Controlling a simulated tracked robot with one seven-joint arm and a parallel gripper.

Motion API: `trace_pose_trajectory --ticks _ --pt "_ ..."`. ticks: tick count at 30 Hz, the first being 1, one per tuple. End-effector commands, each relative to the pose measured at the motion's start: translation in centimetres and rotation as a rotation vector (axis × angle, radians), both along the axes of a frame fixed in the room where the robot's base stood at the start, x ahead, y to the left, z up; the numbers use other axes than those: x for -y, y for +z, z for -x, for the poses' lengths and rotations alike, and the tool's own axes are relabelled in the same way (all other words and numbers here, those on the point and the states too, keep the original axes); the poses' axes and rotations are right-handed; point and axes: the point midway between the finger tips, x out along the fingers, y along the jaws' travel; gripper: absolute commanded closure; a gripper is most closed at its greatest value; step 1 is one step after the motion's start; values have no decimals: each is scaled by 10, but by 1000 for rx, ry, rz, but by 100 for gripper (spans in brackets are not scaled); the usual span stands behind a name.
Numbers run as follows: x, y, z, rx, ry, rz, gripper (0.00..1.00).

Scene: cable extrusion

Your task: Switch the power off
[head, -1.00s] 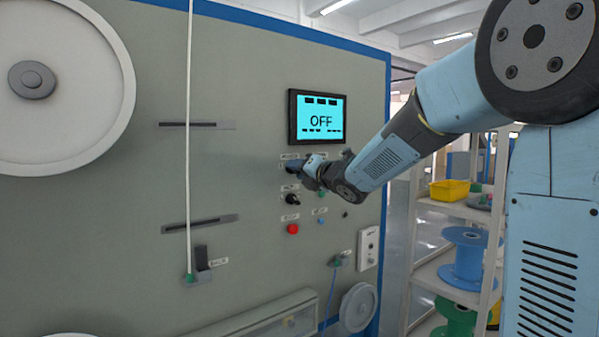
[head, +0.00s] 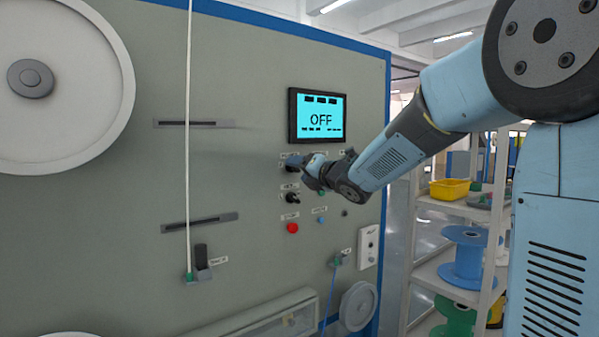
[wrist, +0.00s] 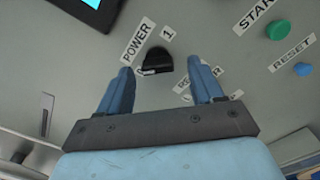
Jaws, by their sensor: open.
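The black power knob (wrist: 157,60) shows in the wrist view, beside the labels POWER and 1. My gripper (wrist: 165,78) is open, with its two blue fingers apart and the knob just beyond the gap between the tips. I see no contact between the fingers and the knob. In the head view my gripper (head: 301,167) is close to the panel, below the screen, and largely hides the power knob there.
A second black knob (head: 293,198) and a red button (head: 292,228) sit below. The green start button (wrist: 278,30) and blue reset button (wrist: 303,69) are to the right in the wrist view. A shelf with spools (head: 467,257) stands right of the panel.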

Motion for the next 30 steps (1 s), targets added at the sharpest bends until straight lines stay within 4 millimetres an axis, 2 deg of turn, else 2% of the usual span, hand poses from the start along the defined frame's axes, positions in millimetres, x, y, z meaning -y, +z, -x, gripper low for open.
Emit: trace_pose_trajectory --ticks 18,24,30 --pt "56 -1 91 -1 -1 0 34" --pt "65 -2 106 -2 -1 1 34" --pt "67 -2 109 -2 0 0 34"
